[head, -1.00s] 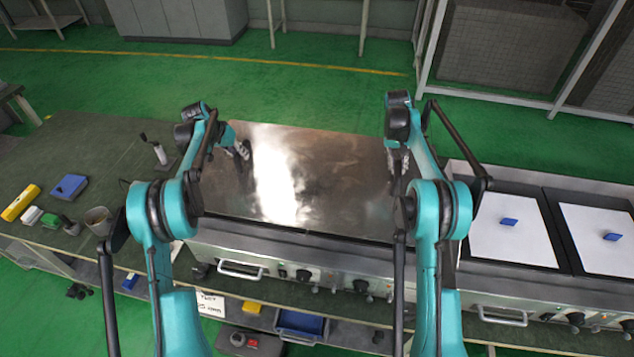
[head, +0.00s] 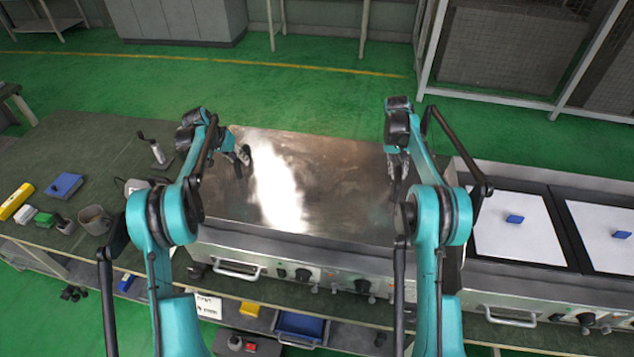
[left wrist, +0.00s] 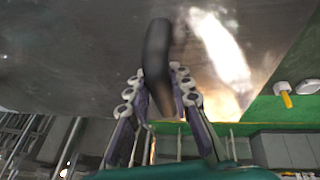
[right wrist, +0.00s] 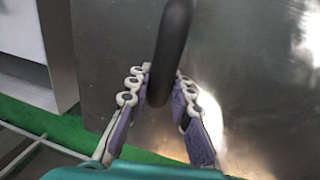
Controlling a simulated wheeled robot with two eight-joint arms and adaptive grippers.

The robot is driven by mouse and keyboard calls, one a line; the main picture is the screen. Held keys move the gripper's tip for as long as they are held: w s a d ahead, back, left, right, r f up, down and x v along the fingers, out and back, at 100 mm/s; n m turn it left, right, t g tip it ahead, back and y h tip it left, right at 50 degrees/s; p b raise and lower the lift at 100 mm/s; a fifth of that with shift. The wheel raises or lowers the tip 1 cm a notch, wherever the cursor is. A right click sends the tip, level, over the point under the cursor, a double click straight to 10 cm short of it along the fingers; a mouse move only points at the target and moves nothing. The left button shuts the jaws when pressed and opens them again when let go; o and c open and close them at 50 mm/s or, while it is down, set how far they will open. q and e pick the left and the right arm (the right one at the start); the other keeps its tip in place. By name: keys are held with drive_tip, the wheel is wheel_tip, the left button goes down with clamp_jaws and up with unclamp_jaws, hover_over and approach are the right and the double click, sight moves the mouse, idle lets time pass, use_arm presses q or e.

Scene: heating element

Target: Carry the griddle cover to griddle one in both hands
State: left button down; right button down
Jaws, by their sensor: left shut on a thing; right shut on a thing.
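The griddle cover (head: 330,200) is a large shiny metal sheet in the middle of the head view. It lies level over a counter unit with knobs (head: 303,274), which seems to be a griddle; I cannot tell whether they touch. My left gripper (head: 243,156) is shut on a black handle (left wrist: 157,45) near the cover's left side. My right gripper (head: 398,165) is shut on the other black handle (right wrist: 172,35) near its right side. Both handles also stand out in the wrist views. No number marks griddle one, and the cooking surface is hidden.
The left bench (head: 110,165) holds a yellow block (head: 15,202), a blue box (head: 65,186) and a mug (head: 95,220). Green floor (head: 300,85) is free behind.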

use_arm(q)
drive_tip(key=c, duration=1.3)
unclamp_jaws()
drive_tip(key=shift+c, duration=0.2)
use_arm(e)
drive_tip(key=c, duration=1.3)
unclamp_jaws()
drive_tip(key=shift+c, duration=0.2)
use_arm(q)
drive_tip(key=shift+s, duration=0.1)
use_arm(e)
drive_tip(key=shift+r, duration=0.2)
use_arm(q)
drive_tip(key=v, duration=1.2)
use_arm(e)
wheel_tip(320, 180, up, 11)
drive_tip(key=a, duration=0.2)
drive_tip(key=shift+w+a+r, duration=0.15)
drive_tip(key=shift+a+r, duration=0.05)
